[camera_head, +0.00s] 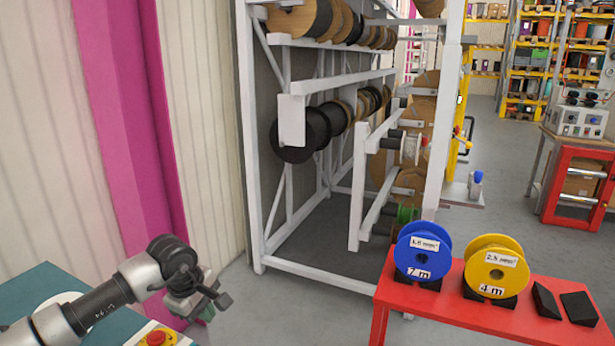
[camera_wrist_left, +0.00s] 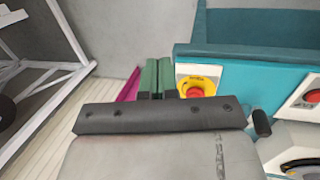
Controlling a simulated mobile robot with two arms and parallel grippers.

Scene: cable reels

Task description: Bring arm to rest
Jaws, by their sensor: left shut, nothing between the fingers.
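My left arm comes in from the lower left in the head view. Its gripper (camera_head: 205,310) points down and away beside the teal surface of my base, over open floor. In the left wrist view its two green fingers (camera_wrist_left: 157,78) lie side by side, shut, with nothing between them. The gripper is apart from the reels and the red table. My right gripper is not in view.
A red table (camera_head: 450,316) at right bears a blue reel (camera_head: 422,250) and a yellow reel (camera_head: 495,268). A white rack (camera_head: 247,130) with several cable reels stands in the middle. A magenta post (camera_head: 125,110) runs along the left wall. Grey floor (camera_head: 310,310) lies clear between gripper and table.

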